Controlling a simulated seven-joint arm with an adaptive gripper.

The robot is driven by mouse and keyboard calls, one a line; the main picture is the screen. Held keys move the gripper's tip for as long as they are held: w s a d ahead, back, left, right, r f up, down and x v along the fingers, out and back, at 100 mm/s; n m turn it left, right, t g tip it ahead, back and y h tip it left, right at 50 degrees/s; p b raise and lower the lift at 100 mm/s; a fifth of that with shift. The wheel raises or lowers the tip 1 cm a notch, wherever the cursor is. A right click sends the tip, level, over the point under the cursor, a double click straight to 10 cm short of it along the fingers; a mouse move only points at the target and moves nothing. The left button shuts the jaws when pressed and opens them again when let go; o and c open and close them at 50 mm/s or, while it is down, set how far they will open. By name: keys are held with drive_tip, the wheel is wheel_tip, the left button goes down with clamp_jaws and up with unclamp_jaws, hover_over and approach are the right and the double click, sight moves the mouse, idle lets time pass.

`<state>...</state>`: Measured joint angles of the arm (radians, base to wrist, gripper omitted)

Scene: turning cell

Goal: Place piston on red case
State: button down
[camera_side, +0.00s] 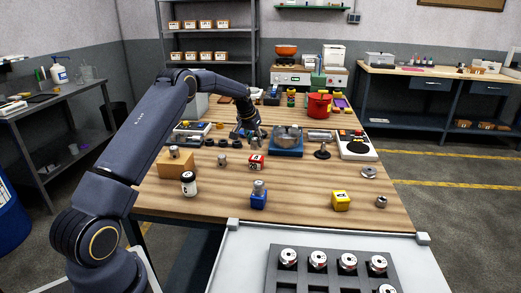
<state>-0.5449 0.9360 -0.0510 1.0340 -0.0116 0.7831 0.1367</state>
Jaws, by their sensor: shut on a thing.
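The red case (256,163), a small cube with white markings, sits on the wooden table in the middle. My gripper (247,135) is behind it, low over the table and just left of the blue fixture. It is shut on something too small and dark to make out. Small grey metal cylinders that look like pistons show elsewhere: one stands on the blue case (259,201), one (222,160) stands left of the red case, and one (381,202) is at the right front. I cannot tell whether a piston is in my gripper.
A blue fixture (287,153) with a round metal part stands right of my gripper. A wooden block (167,165), a black-and-white jar (188,185) and a yellow case (341,201) stand around. A button box (357,146) is at the right. The table between blue and yellow cases is clear.

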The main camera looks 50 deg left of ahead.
sight(256, 148)
drive_tip(key=shift+w+a+f, duration=0.15)
drive_tip(key=shift+w+f, duration=0.25)
drive_tip(key=shift+f, duration=0.15)
drive_tip(key=shift+w+f, duration=0.1)
drive_tip(key=shift+f, duration=1.45)
drive_tip(key=shift+f, duration=0.15)
drive_tip(key=c, duration=0.7)
unclamp_jaws()
drive_tip(key=shift+c, duration=0.2)
